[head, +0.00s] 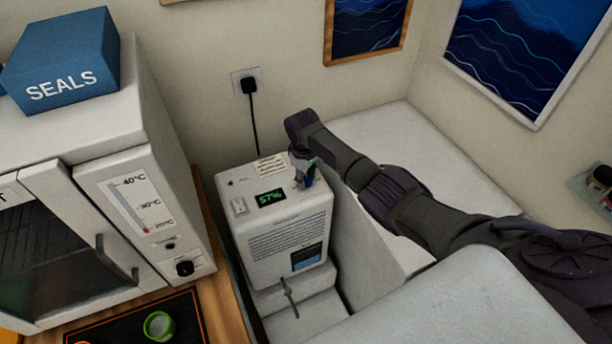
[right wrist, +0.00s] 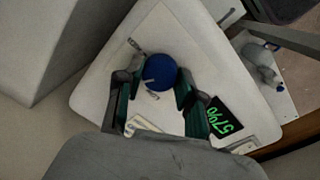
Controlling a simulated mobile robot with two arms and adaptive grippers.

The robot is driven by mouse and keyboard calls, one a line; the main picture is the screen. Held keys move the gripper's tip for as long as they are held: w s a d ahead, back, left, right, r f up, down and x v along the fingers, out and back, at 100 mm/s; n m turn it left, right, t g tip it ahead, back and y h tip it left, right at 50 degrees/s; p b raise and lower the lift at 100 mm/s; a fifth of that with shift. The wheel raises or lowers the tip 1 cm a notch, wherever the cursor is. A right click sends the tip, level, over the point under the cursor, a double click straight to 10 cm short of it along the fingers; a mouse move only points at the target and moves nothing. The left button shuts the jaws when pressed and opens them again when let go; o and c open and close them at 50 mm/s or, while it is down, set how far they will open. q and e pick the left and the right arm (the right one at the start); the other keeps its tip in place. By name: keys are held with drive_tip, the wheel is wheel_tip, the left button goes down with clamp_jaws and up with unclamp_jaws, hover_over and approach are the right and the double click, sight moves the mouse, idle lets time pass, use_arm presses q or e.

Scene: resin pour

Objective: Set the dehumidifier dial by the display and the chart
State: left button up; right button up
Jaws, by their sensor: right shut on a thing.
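The white dehumidifier (head: 285,235) stands beyond the wooden worktop. Its display (head: 270,197) reads 57% in green; it also shows in the right wrist view (right wrist: 225,118). The chart (head: 270,165) is a small pale printed label on its top, too small to read. The blue dial (right wrist: 161,71) has a white pointer mark. My right gripper (head: 303,174) is over the dehumidifier's top, shut on the dial, with one green-padded finger on each side in the right wrist view (right wrist: 152,90). In the head view the gripper mostly hides the dial. My left gripper is out of view.
A white oven (head: 130,200) with a temperature scale stands at left, a blue SEALS box (head: 62,62) on top. A green cup (head: 158,326) sits on a dark tray (head: 190,310). The dehumidifier's cord runs to a wall socket (head: 246,82). White blocks flank its right side.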

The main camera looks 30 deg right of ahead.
idle(0.3)
drive_tip(key=o, duration=1.1)
drive_tip(key=shift+o, duration=0.2)
drive_tip(key=shift+r, duration=0.1)
wheel_tip(320, 180, up, 12)
drive_tip(key=shift+s+a, duration=0.15)
drive_tip(key=shift+a, duration=0.2)
